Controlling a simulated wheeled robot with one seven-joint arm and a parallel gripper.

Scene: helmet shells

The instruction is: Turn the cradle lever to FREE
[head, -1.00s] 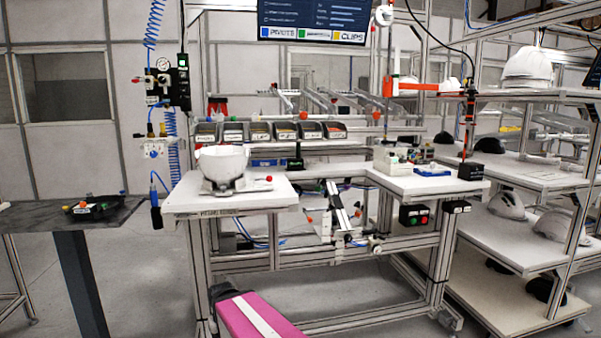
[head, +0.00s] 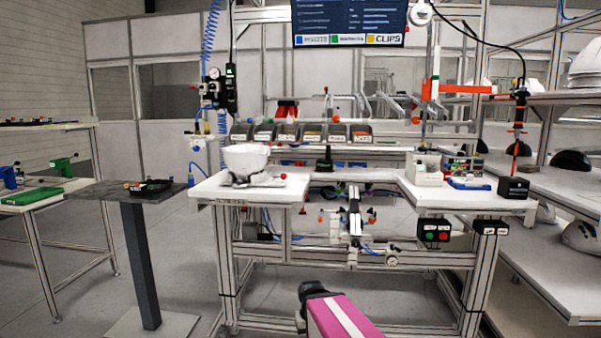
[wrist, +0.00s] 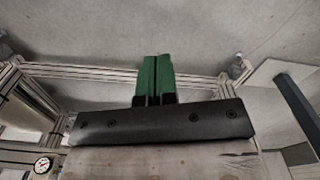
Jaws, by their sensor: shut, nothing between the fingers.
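A white helmet shell (head: 246,157) rests bowl-like on a metal cradle (head: 252,180) at the left end of the white workbench (head: 330,176). A small red knob (head: 283,177) shows at the cradle's right side; it may be the lever's end, but any FREE marking is too small to read. My gripper (wrist: 157,75) shows in the wrist view with its green fingers shut together and nothing between them. It is well away from the cradle. In the head view only my pink arm link shows at the bottom, and the fingers are hidden.
A dark pedestal table (head: 105,194) with a small black device (head: 150,186) stands left of the bench. Part bins (head: 300,133) line the bench's back. A control box with green and red buttons (head: 434,232) hangs at the front right. Shelves stand at right. Open floor lies before the bench.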

